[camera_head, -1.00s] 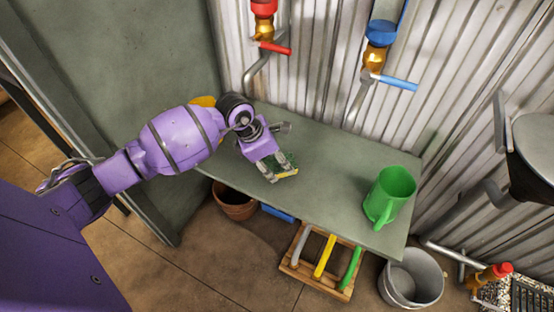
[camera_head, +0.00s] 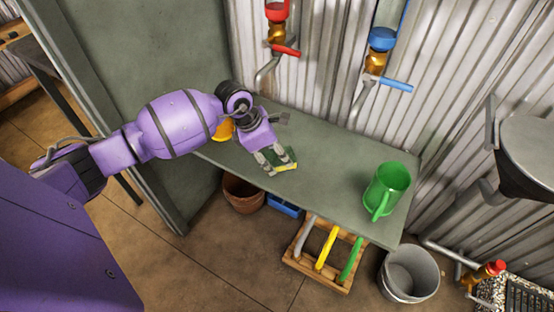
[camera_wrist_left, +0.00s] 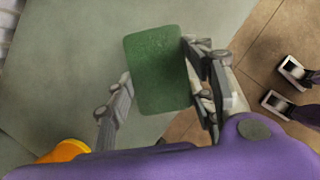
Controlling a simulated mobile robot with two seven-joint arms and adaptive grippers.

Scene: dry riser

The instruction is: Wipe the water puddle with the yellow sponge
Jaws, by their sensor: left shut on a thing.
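The sponge (camera_head: 287,162) has a green top face and a yellow lower layer. My left gripper (camera_head: 280,166) is shut on it, low over the left half of the grey-green bench (camera_head: 330,160), behind its front edge. In the left wrist view the sponge's green face (camera_wrist_left: 157,70) lies between the two fingers of my left gripper (camera_wrist_left: 160,92). I cannot tell whether the sponge touches the bench. I cannot make out a water puddle on the bench.
A green mug (camera_head: 387,188) stands at the bench's right end. An orange-yellow thing (camera_head: 222,131) is partly hidden behind my left arm. Red (camera_head: 277,30) and blue (camera_head: 378,60) valves hang above the back. A terracotta pot (camera_head: 243,195), wooden rack (camera_head: 321,262) and metal bucket (camera_head: 408,275) stand below.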

